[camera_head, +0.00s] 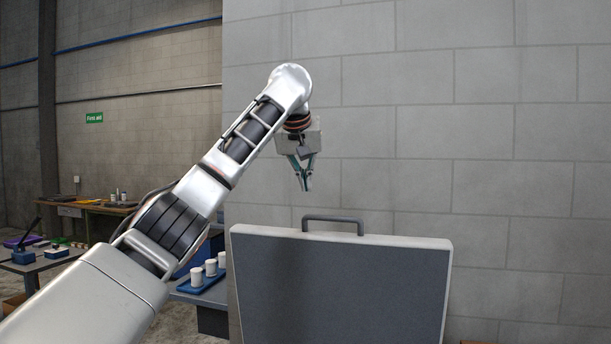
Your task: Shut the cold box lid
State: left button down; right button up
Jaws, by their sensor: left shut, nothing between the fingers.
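The cold box lid (340,285) stands raised in front of me, a grey panel with a pale rim. A dark handle (333,219) sits on its top edge. My left gripper (305,188) points down with its fingers closed and empty. In the picture it is just above the left end of the handle, with a gap between them. I cannot tell how far apart they are in depth. The body of the cold box is below the picture and not seen. My right gripper is not in view.
A pale block wall (500,130) fills the back and right. At left, a blue tray (203,280) with white cups stands on a table, partly behind my left arm. Workbenches with tools (40,258) stand farther left. The space right of my gripper looks clear.

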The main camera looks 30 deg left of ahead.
aim_at(307, 215)
pick_arm(q)
jog(key=f, duration=0.2)
jog(key=w+f+p, duration=0.1)
jog(key=w+f, duration=0.1)
jog(key=f, duration=0.1)
jog(key=shift+a+f, duration=0.3)
jog(key=shift+f, duration=0.05)
jog(key=shift+s+d, duration=0.1)
jog(key=shift+s, duration=0.25)
jog(key=shift+s+d+f+p, duration=0.3)
jog(key=shift+s, duration=0.15)
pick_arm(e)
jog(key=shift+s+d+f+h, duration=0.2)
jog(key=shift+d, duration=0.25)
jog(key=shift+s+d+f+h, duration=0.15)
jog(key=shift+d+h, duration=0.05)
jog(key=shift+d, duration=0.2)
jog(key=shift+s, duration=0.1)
